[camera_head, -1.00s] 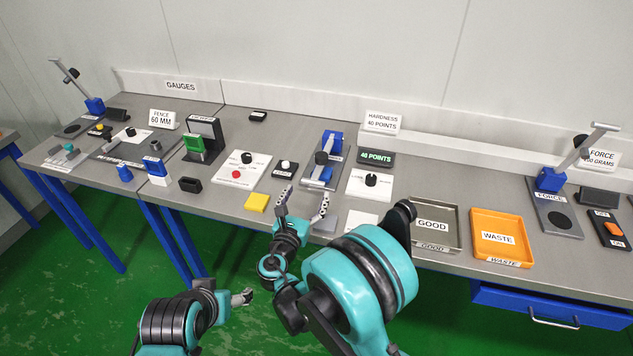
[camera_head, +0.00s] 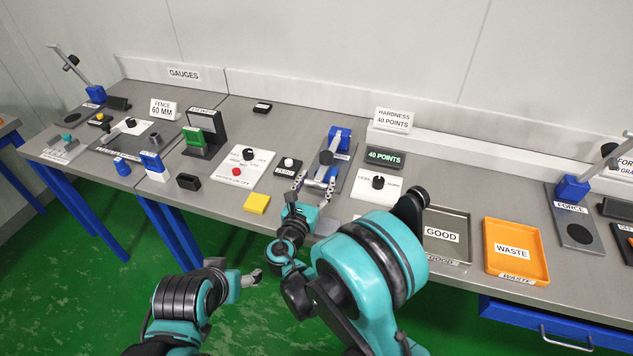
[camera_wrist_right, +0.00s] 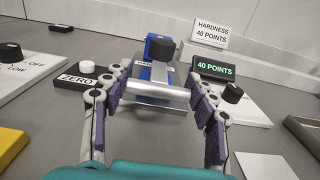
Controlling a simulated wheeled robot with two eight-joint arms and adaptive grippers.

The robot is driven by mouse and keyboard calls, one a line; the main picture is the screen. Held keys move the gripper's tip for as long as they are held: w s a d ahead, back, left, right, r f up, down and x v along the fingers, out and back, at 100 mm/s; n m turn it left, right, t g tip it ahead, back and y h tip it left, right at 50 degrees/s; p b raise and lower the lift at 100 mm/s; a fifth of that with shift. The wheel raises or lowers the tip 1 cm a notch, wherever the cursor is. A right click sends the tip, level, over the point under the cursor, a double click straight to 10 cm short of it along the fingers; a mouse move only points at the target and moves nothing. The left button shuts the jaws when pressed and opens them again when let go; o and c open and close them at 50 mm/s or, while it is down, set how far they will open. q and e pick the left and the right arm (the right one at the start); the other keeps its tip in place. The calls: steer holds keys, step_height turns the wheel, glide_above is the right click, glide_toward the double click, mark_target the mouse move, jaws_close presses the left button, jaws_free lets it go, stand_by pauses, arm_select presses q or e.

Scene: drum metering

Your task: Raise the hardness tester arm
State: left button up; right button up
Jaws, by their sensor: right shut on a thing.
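The hardness tester (camera_head: 339,138) stands mid-table, with a blue block at its back and a dark base plate. Its arm has a black knob (camera_wrist_right: 161,49) and a silver crossbar (camera_wrist_right: 158,94) at the near end. The arm lies low over the base, pointing towards me. My right gripper (camera_head: 314,184) is shut on the crossbar, one finger at each end in the right wrist view. What lies under the bar is hidden. My left gripper (camera_head: 250,279) hangs off the table's front edge, too small to read its fingers.
A green display (camera_head: 384,158) reads 40 POINTS, beside a white panel with a black dial (camera_head: 378,182). A ZERO button box (camera_head: 288,166) stands left of the tester. A yellow block (camera_head: 256,204) lies near the front edge. GOOD (camera_head: 462,216) and orange WASTE (camera_head: 543,272) trays lie right.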

steer(key=shift+r+p, duration=0.5)
steer(key=shift+p, duration=0.05)
steer(key=r+g+p, duration=0.1)
steer(key=r+p, duration=0.1)
steer(key=r+g+p, duration=0.1)
steer(key=r+p, duration=0.1)
steer(key=p, duration=0.1)
steer(key=w+r+g+y+p, duration=0.1)
steer(key=r+p, duration=0.1)
steer(key=p, duration=0.1)
steer(key=shift+d+r, duration=0.2)
steer(key=shift+r, duration=0.2)
steer(key=w+d+r+g+y+p, duration=0.1)
steer(key=w+d+r+g+p, duration=0.1)
steer(key=w+r+p, duration=0.5)
steer(key=w+d+r+g+y+p, duration=0.1)
steer(key=w+d+r+g+p, duration=0.2)
steer(key=w+r+p, duration=0.5)
steer(key=shift+w+g+p, duration=0.35)
steer(key=shift+g, duration=0.25)
